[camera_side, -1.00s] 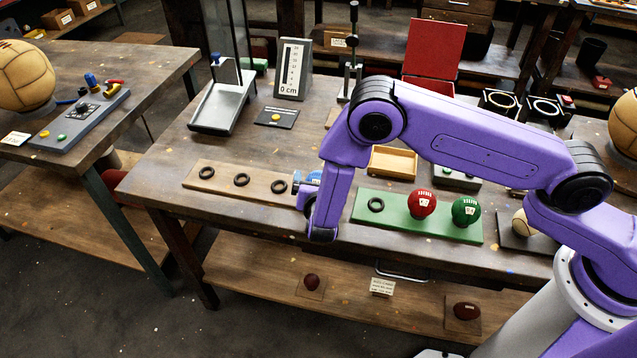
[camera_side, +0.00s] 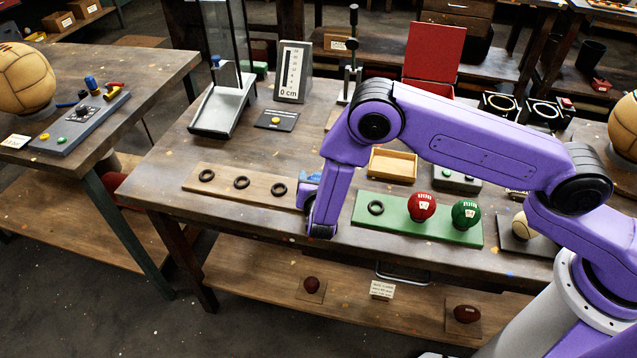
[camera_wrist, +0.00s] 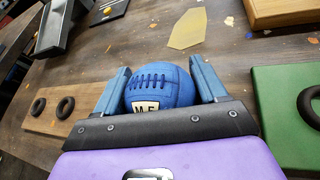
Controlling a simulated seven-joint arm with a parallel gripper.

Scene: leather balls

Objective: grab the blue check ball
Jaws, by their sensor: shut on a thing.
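The blue check ball (camera_wrist: 160,88) sits between the two blue fingers of my gripper (camera_wrist: 164,84) in the wrist view. It has dark lacing and a white label at its lower edge. Both fingers touch its sides, so the gripper is shut on it.
The wooden board (camera_side: 225,177) carries three black rings. A green board (camera_side: 395,224) to the right holds an empty ring, a red ball (camera_side: 421,206) and a green ball (camera_side: 465,214).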

